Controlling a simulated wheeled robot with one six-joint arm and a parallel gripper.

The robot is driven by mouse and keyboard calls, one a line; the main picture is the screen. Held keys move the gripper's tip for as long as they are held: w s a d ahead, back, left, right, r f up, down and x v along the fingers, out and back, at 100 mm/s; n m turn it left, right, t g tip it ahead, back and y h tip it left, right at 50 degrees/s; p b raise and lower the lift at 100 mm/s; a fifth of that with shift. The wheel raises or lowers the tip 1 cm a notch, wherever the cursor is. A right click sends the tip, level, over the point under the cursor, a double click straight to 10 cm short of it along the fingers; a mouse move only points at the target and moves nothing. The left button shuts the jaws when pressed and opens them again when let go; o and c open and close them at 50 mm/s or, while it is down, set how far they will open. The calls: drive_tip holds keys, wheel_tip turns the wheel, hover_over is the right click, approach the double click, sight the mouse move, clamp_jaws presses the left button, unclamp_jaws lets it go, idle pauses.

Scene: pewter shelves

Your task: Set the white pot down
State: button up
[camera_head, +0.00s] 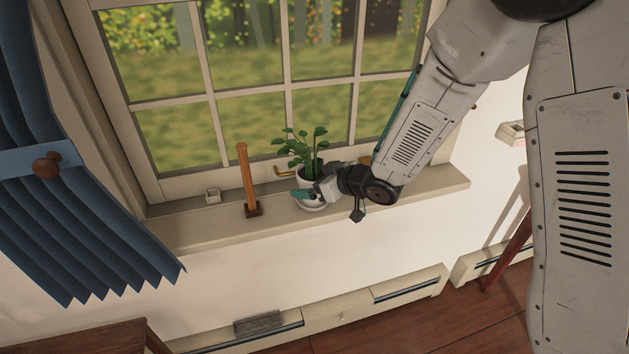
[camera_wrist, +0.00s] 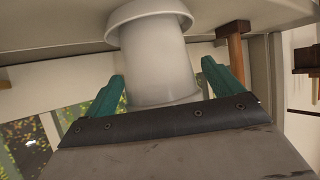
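The white pot (camera_head: 307,174) with a green plant and a round saucer is upright at the windowsill (camera_head: 230,227) in the head view. Its base looks at or very near the sill; contact is unclear. It also shows in the wrist view as a pale tapered pot (camera_wrist: 158,62), seen inverted, saucer at the top. My gripper (camera_head: 305,194) reaches in from the right. Its teal fingers (camera_wrist: 163,80) stand on both sides of the pot, with a thin gap seeming to show at the right finger. Whether they press on it is unclear. The plant is hidden in the wrist view.
A wooden-handled hammer (camera_head: 248,180) stands on its head left of the pot, also visible in the wrist view (camera_wrist: 233,42). A brass window latch (camera_head: 285,171) is behind. Blue curtains (camera_head: 75,160) hang at left.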

drive_tip(key=shift+r, duration=0.15)
drive_tip(key=shift+s+d+r, duration=0.2)
drive_tip(key=shift+d, duration=0.05)
drive_tip(key=v, duration=1.1)
